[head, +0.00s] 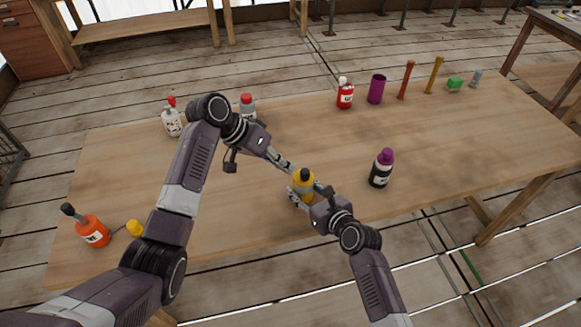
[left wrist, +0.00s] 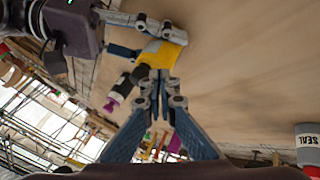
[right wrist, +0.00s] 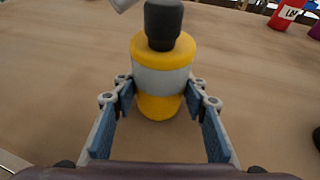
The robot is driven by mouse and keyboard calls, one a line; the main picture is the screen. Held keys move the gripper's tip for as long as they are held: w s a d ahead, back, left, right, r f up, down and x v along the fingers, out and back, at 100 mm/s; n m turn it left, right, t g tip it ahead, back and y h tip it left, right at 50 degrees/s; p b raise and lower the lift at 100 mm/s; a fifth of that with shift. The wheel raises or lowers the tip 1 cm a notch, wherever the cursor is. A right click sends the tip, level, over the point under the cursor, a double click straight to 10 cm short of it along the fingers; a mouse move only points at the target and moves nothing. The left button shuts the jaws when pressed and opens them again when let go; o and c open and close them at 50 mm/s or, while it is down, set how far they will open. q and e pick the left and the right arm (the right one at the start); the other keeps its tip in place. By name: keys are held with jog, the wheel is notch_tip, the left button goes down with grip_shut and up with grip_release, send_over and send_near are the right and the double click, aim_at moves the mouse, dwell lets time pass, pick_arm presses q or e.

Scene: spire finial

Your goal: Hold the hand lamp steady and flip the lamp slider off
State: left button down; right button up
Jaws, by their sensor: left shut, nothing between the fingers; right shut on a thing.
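The hand lamp (head: 305,181) is a yellow cylinder with a grey band and a black top. It is upright on the table in the head view. In the right wrist view the lamp (right wrist: 162,70) sits between the fingers of my right gripper (right wrist: 160,95), which is shut on its body. My left gripper (head: 289,167) is shut and empty, its tips close to the lamp's upper left side. In the left wrist view the lamp (left wrist: 165,53) shows just beyond the fingertips; I cannot tell whether they touch. I cannot make out the slider.
A black bottle with a purple cap (head: 381,169) stands right of the lamp. An orange bottle (head: 92,231) stands at the left front. The table between is mostly clear.

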jog(key=shift+f, duration=0.15)
pick_arm(q)
jog(key=w+a+v, duration=0.1)
jog(key=v, duration=1)
jog(key=shift+a+f, duration=0.3)
jog(key=shift+a, duration=0.1)
pick_arm(e)
jog(key=shift+s, duration=0.1)
jog(key=o, duration=1.3)
